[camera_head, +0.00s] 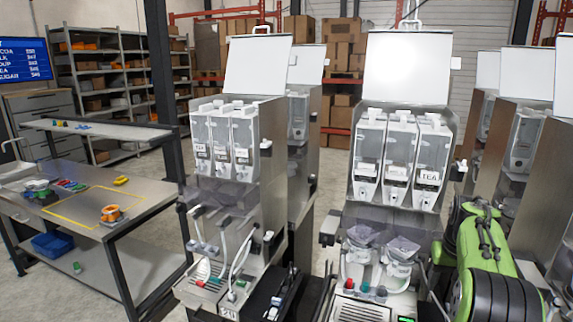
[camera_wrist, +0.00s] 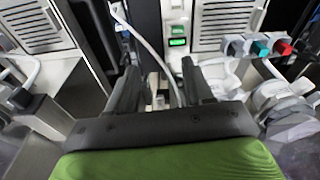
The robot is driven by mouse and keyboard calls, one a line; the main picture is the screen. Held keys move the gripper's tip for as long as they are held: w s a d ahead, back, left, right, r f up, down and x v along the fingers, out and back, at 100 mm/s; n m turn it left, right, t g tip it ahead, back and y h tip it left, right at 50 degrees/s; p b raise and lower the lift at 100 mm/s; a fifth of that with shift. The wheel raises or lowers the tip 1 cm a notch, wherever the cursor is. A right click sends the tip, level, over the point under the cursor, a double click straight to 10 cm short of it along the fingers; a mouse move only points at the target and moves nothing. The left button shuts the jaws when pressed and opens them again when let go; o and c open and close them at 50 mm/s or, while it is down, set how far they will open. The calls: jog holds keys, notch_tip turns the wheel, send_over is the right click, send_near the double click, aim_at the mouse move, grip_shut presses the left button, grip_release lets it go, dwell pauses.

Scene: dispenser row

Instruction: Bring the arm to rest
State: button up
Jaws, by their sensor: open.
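My green arm (camera_head: 482,262) is folded at the right side of the head view, in front of the right-hand dispensers. I cannot make out my gripper's fingertips there. In the wrist view, my gripper (camera_wrist: 160,82) has its two dark fingers spread apart, with nothing held between them. A pale hose (camera_wrist: 142,38) and the lower front of a dispenser show beyond the fingers. How far the fingers are from them I cannot tell.
A dispenser (camera_head: 385,220) with a raised lid stands just left of my arm; another dispenser (camera_head: 245,215) stands further left. More dispensers (camera_head: 520,150) stand close on the right. A steel workbench (camera_head: 140,190) is at left. Concrete floor shows between bench and machines.

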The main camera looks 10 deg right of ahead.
jog(key=s+a+r+n+t, duration=0.1)
jog(key=s+a+r, duration=0.35)
jog(key=a, duration=0.45)
jog(key=s+a+r+n+t, duration=0.1)
jog(key=s+a+r, duration=0.3)
jog(key=a, duration=0.5)
jog(key=s+a+f+n+t, duration=0.1)
jog(key=s+a+f, duration=0.1)
jog(key=s+a, duration=0.4)
jog(key=s+a+f+n+t, duration=0.1)
jog(key=s+a, duration=0.4)
jog(key=s, duration=0.7)
jog(key=shift+a+f+n+y+b, duration=0.35)
jog(key=shift+a+f+n+y, duration=0.05)
jog(key=shift+f, duration=0.3)
